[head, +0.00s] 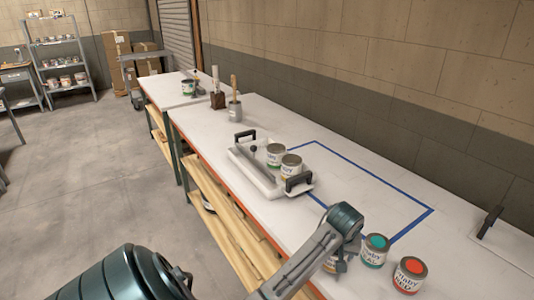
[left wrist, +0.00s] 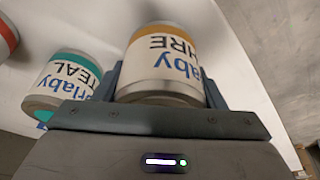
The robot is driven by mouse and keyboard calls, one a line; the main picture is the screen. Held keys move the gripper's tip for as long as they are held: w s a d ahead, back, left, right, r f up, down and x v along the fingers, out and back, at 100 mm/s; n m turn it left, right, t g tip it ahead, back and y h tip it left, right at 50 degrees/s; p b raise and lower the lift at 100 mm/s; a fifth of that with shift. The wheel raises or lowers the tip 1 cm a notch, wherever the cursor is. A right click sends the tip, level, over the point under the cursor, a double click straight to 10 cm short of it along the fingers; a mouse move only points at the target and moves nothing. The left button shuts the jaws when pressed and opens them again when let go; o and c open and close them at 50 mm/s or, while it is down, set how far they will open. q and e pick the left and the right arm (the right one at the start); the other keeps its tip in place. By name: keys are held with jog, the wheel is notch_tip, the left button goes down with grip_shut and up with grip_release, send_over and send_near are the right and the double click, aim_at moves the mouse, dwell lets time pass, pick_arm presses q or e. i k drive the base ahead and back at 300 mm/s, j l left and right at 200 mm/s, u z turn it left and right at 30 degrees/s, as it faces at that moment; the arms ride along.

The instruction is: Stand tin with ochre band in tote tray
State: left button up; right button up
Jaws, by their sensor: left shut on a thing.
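The tin with the ochre band (left wrist: 162,62) sits between the fingers of my left gripper (left wrist: 162,92), which is shut on it. In the head view my left gripper (head: 338,250) is low at the front of the bench, and its arm mostly hides the ochre tin. Whether the tin touches the bench I cannot tell. The tote tray (head: 245,166) stands farther back on the bench, a white tray with black end handles. Two tins (head: 275,154) (head: 291,167) stand in its right part. My right gripper is not in view.
A teal tin (head: 375,250) and a red tin (head: 410,275) stand right of my left gripper. Blue tape (head: 385,180) outlines a mostly clear area beside the tray. A pot with a brush (head: 235,110) stands behind. A black handle (head: 490,220) is at the right.

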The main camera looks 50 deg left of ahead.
aim_at(263, 155)
jog(key=j, duration=0.95)
jog(key=k+j, duration=0.15)
jog(key=j, duration=1.7)
jog(key=i, duration=0.45)
